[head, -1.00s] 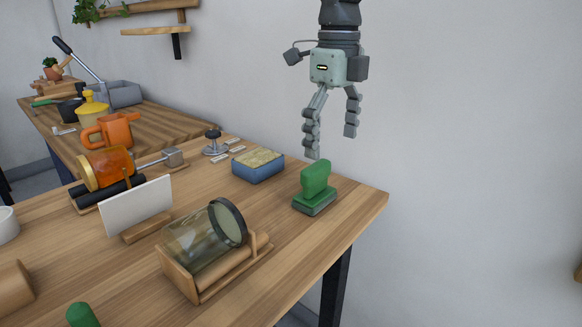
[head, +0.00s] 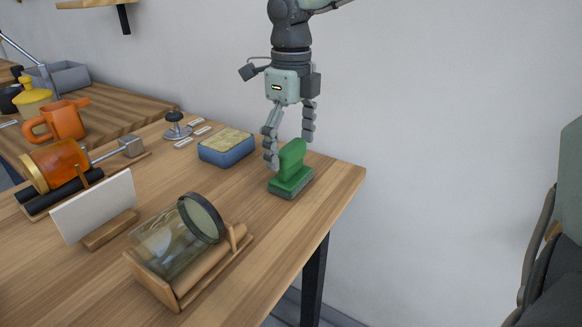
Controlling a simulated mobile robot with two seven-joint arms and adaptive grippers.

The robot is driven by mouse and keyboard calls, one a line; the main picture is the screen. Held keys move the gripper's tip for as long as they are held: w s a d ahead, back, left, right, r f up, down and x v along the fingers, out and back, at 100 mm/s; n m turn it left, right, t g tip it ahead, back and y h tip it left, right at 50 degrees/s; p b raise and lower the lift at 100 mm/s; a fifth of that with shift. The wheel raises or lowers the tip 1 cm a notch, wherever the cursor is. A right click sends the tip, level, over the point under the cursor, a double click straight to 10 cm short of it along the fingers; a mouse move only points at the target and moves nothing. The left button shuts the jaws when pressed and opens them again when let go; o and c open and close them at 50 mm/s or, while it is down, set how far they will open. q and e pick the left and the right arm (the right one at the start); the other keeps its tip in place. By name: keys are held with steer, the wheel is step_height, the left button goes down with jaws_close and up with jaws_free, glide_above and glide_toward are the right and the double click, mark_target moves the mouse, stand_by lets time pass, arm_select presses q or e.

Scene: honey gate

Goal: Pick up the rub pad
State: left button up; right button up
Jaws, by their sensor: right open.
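The rub pad (head: 291,170) is a green block with an upright green handle and a greyish base. It stands upright on the wooden table near its right corner in the head view. My right gripper (head: 290,150) hangs above it with its fingers pointing down and apart. One finger is low at the left side of the handle and partly overlaps it in the picture. The other finger is higher, behind and to the right of the handle. Whether either finger touches it I cannot tell. My left gripper is not in view.
A blue box with a tan top (head: 227,147) stands left of the pad. A glass jar (head: 172,242) lies in a wooden cradle in front. A white card (head: 95,207) and an orange jar (head: 62,164) are further left. The table's right edge is close to the pad.

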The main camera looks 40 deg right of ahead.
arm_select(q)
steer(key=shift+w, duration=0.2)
arm_select(e)
steer(key=shift+c, duration=1.3)
steer(key=c, duration=1)
steer(key=shift+r, duration=0.4)
step_height(320, 180, up, 9)
steer(key=shift+r, duration=0.15)
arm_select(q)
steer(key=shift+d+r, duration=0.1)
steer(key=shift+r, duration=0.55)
